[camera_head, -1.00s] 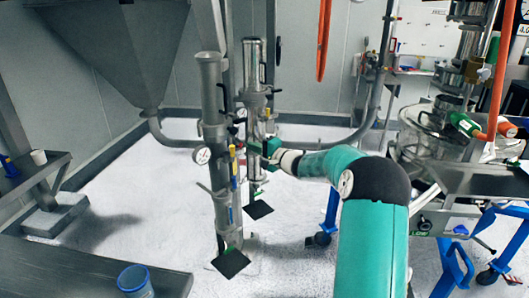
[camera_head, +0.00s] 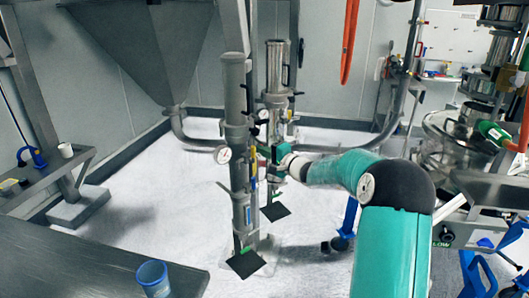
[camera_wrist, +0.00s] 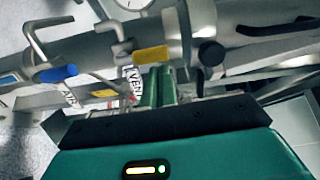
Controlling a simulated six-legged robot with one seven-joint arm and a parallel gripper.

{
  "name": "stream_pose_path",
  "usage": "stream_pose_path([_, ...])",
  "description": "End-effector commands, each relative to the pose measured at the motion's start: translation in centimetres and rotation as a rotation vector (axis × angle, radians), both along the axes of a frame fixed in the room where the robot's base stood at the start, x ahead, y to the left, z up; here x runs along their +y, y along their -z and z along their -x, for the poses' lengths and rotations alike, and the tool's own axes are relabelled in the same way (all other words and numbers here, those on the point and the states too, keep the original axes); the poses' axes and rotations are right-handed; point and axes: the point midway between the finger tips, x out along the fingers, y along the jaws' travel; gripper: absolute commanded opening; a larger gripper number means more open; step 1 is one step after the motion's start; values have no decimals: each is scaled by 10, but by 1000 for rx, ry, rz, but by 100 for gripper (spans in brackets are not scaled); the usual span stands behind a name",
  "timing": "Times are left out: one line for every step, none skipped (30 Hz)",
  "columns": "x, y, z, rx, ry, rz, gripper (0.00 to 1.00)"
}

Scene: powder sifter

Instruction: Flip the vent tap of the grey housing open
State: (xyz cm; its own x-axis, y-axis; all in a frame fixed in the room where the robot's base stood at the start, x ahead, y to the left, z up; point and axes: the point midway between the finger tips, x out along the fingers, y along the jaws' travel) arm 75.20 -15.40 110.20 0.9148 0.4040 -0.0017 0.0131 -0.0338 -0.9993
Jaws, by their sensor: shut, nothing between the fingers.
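The grey housing (camera_head: 236,110) is an upright matte-grey column left of my arm. In the wrist view the housing (camera_wrist: 95,48) runs sideways. A yellow tap handle (camera_wrist: 150,55) lies along it, beside a tag reading VENT (camera_wrist: 132,82); the yellow handle also shows in the head view (camera_head: 253,162). A blue-handled tap (camera_wrist: 58,73) sits further left in the wrist view. My gripper (camera_head: 275,153) is to the right of the yellow handle in the head view. Its green fingers (camera_wrist: 158,88) are shut and empty, with their tips close to the yellow handle; contact cannot be told.
A shiny steel housing (camera_head: 277,70) stands just behind. A pressure gauge (camera_head: 223,154) sticks out left of the grey housing. A dark table (camera_head: 80,262) with a blue cup (camera_head: 153,278) is at front left. Blue-framed machinery stands at right. White floor lies open between.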

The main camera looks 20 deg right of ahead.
Motion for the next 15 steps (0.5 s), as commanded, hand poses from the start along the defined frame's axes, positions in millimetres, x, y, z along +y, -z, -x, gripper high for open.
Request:
stream_pose_path([0,0,0,-3,0,10,0])
stream_pose_path([0,0,0,-4,0,12,0])
stream_pose_path([0,0,0,-6,1,16,0])
stream_pose_path([1,0,0,-7,0,19,0])
stream_pose_path([1,0,1,-9,0,22,0])
stream_pose_path([1,-1,1,-10,0,27,0])
stream_pose_path([1,-1,1,-12,0,31,0])
stream_pose_path([1,-1,1,-13,0,35,0])
stream_pose_path([2,-1,1,-16,0,40,0])
stream_pose_path([2,-1,1,-17,0,45,0])
stream_pose_path([2,-1,1,-18,0,49,0])
stream_pose_path([3,-1,1,-21,0,54,0])
stream_pose_path([3,-1,1,-23,0,59,0])
stream_pose_path([3,-1,1,-25,-1,63,0])
stream_pose_path([4,-2,1,-27,-1,70,0])
